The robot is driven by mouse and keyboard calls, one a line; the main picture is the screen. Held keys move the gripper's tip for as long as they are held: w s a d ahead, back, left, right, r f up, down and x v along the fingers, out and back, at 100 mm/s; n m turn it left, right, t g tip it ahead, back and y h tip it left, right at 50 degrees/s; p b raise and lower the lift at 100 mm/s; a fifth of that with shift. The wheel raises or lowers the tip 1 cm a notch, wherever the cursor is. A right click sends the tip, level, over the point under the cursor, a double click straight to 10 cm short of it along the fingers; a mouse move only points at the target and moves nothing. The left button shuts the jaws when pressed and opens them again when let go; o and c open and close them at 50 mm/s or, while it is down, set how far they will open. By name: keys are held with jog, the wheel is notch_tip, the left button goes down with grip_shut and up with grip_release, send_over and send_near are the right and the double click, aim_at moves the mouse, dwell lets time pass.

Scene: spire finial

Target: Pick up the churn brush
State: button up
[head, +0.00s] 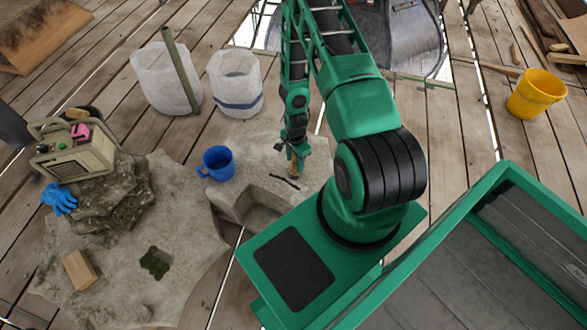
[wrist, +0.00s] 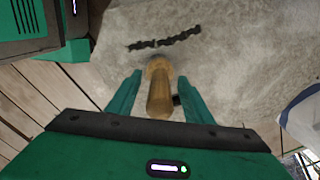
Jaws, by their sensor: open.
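The churn brush shows as a light wooden handle with a rounded end (wrist: 159,92) in the wrist view. It lies between the two green fingers of my gripper (wrist: 161,80), with gaps visible on both sides. In the head view my gripper (head: 295,158) points down over the grey stone block, and the tan wood of the brush (head: 295,168) shows just below the fingertips. My gripper is open around the handle. The rest of the brush is hidden, so I cannot tell its bristles.
A dark jagged mark (wrist: 165,40) lies on the stone (head: 258,160) beside the brush. A blue mug (head: 217,163) stands left of my gripper. White buckets (head: 235,85) stand behind.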

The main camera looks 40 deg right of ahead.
jog(key=shift+f, duration=0.7)
grip_shut()
